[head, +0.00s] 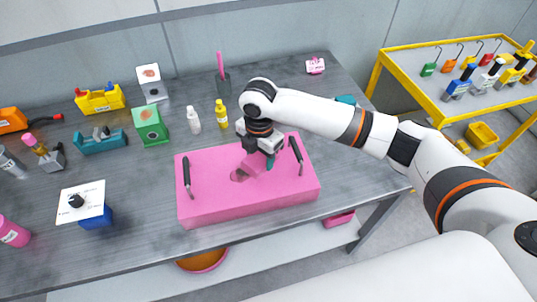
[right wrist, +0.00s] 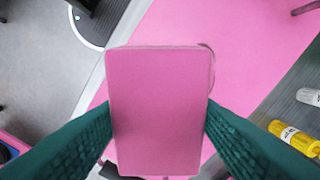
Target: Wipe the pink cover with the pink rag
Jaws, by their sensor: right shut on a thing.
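The pink cover (head: 220,205) is a wide flat block on the grey table, with a black handle near its left end (head: 187,176) and another near its right end (head: 296,155). A dark reddish smudge (head: 239,175) shows on its top near the middle. My right gripper (head: 262,163) is over the cover, between the handles, with its teal fingers shut on the pink rag (head: 251,167). In the right wrist view the rag (right wrist: 158,105) is a pink rectangle between the fingers, above the cover (right wrist: 260,40). I cannot tell whether it touches the cover. My left gripper is out of view.
A green box (head: 150,127) and a blue box with a white top (head: 84,204) are to the left. A yellow-framed rack (head: 440,118) is at right.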

